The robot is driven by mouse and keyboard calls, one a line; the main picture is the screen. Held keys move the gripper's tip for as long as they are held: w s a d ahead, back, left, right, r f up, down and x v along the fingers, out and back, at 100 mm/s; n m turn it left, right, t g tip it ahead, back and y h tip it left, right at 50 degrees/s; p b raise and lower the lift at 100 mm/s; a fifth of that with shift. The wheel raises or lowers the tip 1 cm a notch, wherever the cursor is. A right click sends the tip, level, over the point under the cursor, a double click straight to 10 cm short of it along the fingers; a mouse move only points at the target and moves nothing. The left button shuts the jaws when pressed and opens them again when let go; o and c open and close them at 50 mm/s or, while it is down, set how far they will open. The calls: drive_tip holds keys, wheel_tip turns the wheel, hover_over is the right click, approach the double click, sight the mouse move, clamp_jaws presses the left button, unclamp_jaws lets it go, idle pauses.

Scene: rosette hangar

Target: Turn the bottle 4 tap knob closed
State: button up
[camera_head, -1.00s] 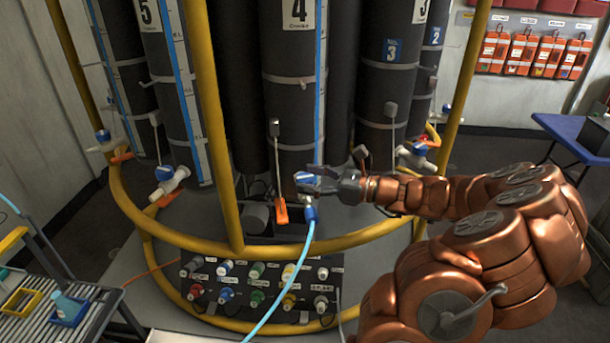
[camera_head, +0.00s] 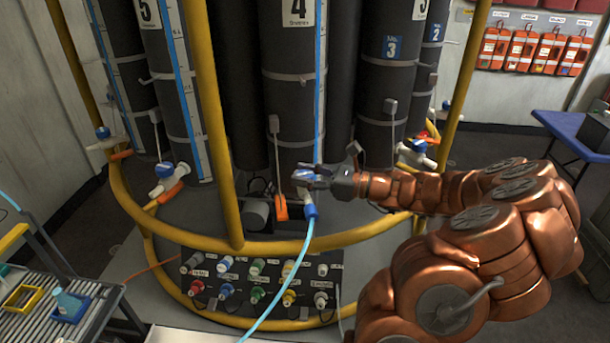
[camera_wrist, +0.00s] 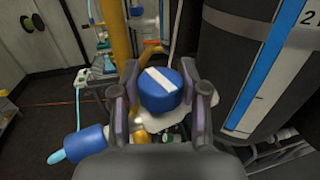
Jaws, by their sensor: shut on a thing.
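Bottle 4 (camera_head: 290,90) is a tall dark cylinder marked with a 4, at the centre of the head view. Its tap has a blue knob (camera_head: 305,173) with a white stripe, near the bottle's foot. In the wrist view the knob (camera_wrist: 158,88) sits between the two fingers, its stripe running at a slant. My gripper (camera_head: 318,178) reaches it from the right and is shut on the knob; the wrist view shows the fingers (camera_wrist: 160,95) on both sides. A blue fitting (camera_wrist: 80,145) with a light blue hose (camera_head: 285,280) is on the tap's outlet. The tap body is partly hidden.
A yellow rail (camera_head: 290,246) curves in front of the bottles, with a yellow upright (camera_head: 213,120) left of the tap. An orange tag (camera_head: 281,207) hangs close by on the left. A panel of coloured connectors (camera_head: 258,285) lies below. Other bottles stand on both sides.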

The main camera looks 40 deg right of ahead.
drive_tip(key=shift+c, duration=0.7)
drive_tip(key=shift+m+t+h, duration=0.7)
drive_tip(key=shift+m+h, duration=0.1)
drive_tip(key=shift+h, duration=0.2)
drive_tip(key=o, duration=1.2)
drive_tip(key=shift+c, duration=0.2)
